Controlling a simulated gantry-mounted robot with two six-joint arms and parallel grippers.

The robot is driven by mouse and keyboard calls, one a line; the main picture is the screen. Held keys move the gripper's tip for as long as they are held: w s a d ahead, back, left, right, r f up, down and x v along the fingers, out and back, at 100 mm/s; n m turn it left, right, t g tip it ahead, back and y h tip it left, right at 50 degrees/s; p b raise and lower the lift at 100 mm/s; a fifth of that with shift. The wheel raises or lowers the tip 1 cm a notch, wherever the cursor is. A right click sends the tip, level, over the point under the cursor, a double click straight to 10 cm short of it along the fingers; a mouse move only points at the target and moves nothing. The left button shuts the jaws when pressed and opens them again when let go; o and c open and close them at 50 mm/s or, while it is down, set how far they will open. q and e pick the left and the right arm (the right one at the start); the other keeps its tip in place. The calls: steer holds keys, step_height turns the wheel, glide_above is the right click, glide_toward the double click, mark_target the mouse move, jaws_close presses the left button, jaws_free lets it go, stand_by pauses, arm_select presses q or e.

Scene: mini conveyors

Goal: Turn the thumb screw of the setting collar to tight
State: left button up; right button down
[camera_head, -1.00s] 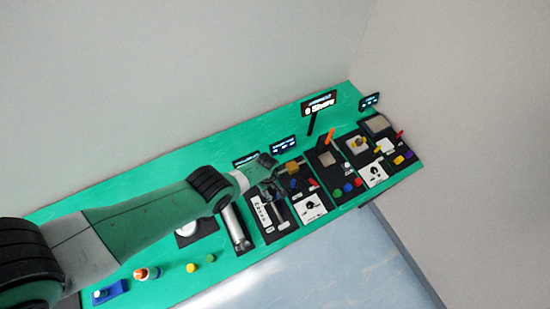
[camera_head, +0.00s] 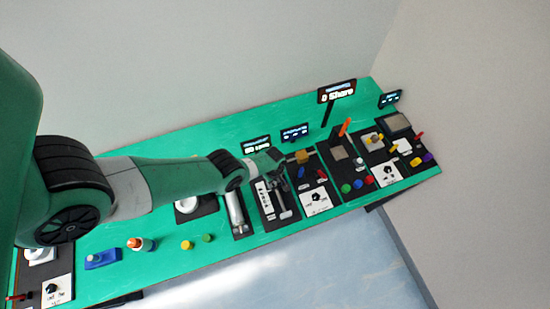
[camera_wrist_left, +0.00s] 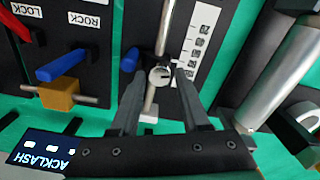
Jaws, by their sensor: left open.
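The setting collar shows in the left wrist view as a small round silver piece (camera_wrist_left: 159,76) on a thin metal rod (camera_wrist_left: 165,32), beside a white scale plate (camera_wrist_left: 199,42). A blue part (camera_wrist_left: 129,60) sticks out left of the rod; I cannot tell whether it or the round face is the thumb screw. My left gripper (camera_wrist_left: 160,78) is open, one finger on each side of the round piece, with no clear contact. In the head view, my left gripper (camera_head: 281,176) is over the panel with the scale plate (camera_head: 262,193). My right gripper is not in view.
A thick silver cylinder (camera_wrist_left: 282,75) stands close right of the gripper in the wrist view. To the left are a blue lever (camera_wrist_left: 62,65), an orange block (camera_wrist_left: 58,95) and a small display (camera_wrist_left: 42,146). The green board (camera_head: 150,190) holds several other panels.

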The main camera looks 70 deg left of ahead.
arm_select(q)
jaws_close()
steer(key=shift+m, duration=0.4)
steer(key=m, duration=0.4)
steer(key=shift+m, duration=0.4)
steer(key=m, duration=1)
steer(key=shift+m, duration=3)
